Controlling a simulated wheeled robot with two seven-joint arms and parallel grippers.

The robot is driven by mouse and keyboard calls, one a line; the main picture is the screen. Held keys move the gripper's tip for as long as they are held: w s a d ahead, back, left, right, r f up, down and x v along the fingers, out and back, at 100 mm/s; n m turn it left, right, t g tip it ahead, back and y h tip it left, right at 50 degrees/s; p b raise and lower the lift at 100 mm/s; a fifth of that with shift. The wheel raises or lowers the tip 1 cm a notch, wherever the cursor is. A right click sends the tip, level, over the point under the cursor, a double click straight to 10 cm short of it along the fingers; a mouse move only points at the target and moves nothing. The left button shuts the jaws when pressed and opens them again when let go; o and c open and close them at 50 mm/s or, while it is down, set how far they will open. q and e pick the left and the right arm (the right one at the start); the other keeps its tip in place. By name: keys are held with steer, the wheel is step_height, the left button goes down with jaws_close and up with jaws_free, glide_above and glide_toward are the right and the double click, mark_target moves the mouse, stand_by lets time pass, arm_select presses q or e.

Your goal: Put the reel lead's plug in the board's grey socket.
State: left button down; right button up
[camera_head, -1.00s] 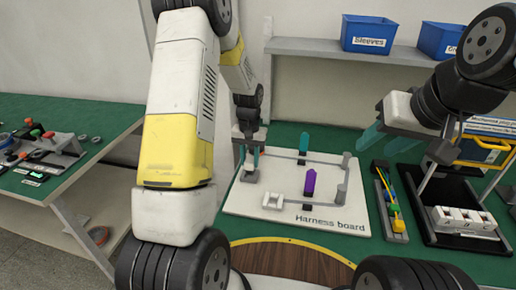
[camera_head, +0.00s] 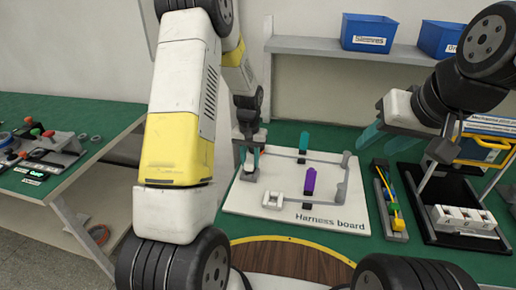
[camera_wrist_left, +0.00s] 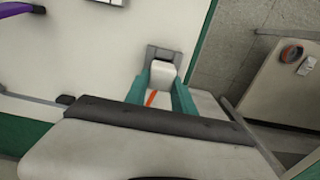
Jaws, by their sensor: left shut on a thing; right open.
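The white harness board (camera_head: 265,200) lies on the green table. My left gripper (camera_head: 250,162) is over its left side. In the left wrist view its teal fingers (camera_wrist_left: 162,92) are shut on a white plug (camera_wrist_left: 162,72) with an orange lead (camera_wrist_left: 151,98). The plug's far end is at the grey socket (camera_wrist_left: 165,53) on the board; I cannot tell how far in it sits. In the head view the gripper largely covers the plug and socket. My right gripper (camera_head: 385,137) is open and empty, above the table right of the board.
A purple piece (camera_head: 309,182) and a teal piece (camera_head: 304,142) stand up from the board, with a white block (camera_head: 273,200) near its front. A tray of coloured parts (camera_head: 390,205) and a black stand with white blocks (camera_head: 463,220) are to the right. Blue bins (camera_head: 367,33) sit on the shelf.

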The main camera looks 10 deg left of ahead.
arm_select(q)
steer(key=shift+f, duration=0.85)
steer(key=c, duration=1)
jaws_free()
steer(key=shift+o, duration=0.2)
step_height(320, 180, up, 8)
steer(key=shift+r, duration=0.1)
steer(key=s+r+t+h, duration=0.1)
steer(key=s+r+t, duration=0.1)
steer(key=s+r, duration=0.45)
steer(key=s+r+t, duration=0.1)
steer(key=s+r, duration=0.3)
steer(key=r, duration=0.6)
steer(key=s+d+r+t, duration=0.1)
steer(key=s+r, duration=0.2)
steer(key=s, duration=0.4)
steer(key=s+d+r+t+h, duration=0.1)
steer(key=s+r+t, duration=0.1)
steer(key=s, duration=0.5)
steer(key=shift+r, duration=0.5)
